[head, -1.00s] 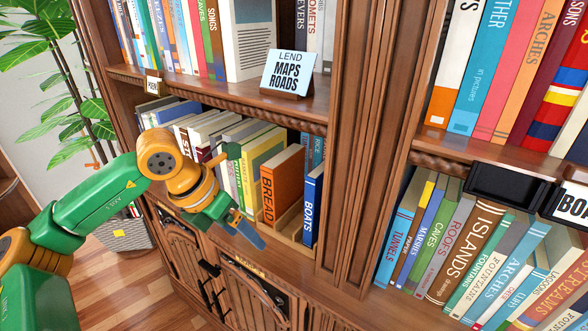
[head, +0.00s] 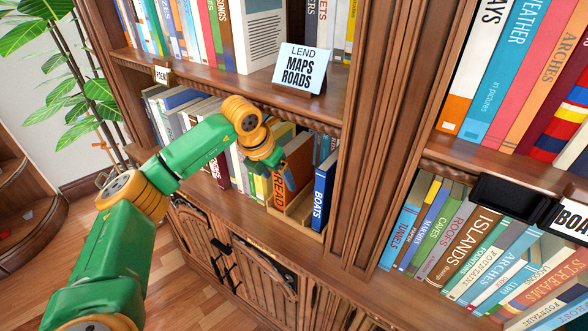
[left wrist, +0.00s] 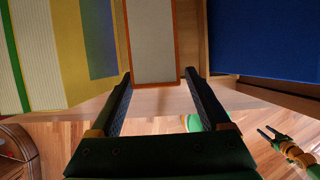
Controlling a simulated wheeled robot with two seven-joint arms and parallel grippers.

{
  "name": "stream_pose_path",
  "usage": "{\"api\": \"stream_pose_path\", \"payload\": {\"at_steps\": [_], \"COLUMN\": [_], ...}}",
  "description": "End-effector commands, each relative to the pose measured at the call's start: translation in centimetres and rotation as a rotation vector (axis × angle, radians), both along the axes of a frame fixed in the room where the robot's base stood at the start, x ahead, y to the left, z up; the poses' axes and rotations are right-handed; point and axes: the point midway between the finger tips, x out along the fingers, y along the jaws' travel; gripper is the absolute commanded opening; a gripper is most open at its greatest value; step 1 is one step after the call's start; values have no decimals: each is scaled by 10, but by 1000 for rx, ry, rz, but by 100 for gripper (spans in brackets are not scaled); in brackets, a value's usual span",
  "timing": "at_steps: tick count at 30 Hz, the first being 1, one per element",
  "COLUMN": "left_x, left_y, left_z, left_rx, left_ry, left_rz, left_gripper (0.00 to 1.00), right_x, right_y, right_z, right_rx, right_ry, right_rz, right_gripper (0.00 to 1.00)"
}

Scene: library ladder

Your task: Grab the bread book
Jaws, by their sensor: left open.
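The orange bread book (head: 279,193) stands upright on the middle shelf, its spine partly hidden behind my left gripper. In the left wrist view, its pale page block (left wrist: 152,40) with a thin orange cover edge shows from above. My left gripper (head: 287,175) is open at the book. In the left wrist view, its two black fingers (left wrist: 158,77) are spread, one on each side of the book's spine end, with small gaps. My right gripper (left wrist: 267,131) shows small at the lower right of the left wrist view, its fingers apart and empty.
A yellow book (left wrist: 75,60) is close on the left.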

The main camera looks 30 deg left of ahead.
Motion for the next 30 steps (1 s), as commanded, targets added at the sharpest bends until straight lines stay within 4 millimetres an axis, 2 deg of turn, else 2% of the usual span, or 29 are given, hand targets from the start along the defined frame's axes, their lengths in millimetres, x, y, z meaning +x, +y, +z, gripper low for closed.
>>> {"api": "stream_pose_path", "payload": {"at_steps": [3, 6, 13, 22, 30], "left_x": [8, 13, 14, 14, 14], "left_y": [-1, -1, -1, -1, -1], "left_z": [-21, -34, -37, -37, -37], "left_rx": [-1, 0, 1, 0, 0], "left_ry": [6, 4, 1, 1, 1], "left_rz": [1, 0, 0, 0, 1], "left_gripper": [80, 80, 80, 0, 0], "right_x": [0, 0, 0, 0, 0], "right_y": [2, 4, 4, 4, 2], "right_z": [7, 9, 8, 8, 8], "right_rx": [3, 6, 6, 6, 3], "right_ry": [0, 0, 0, 0, 1], "right_rz": [-1, -1, -1, 0, 0], "right_gripper": [50, 50, 50, 50, 50]}}
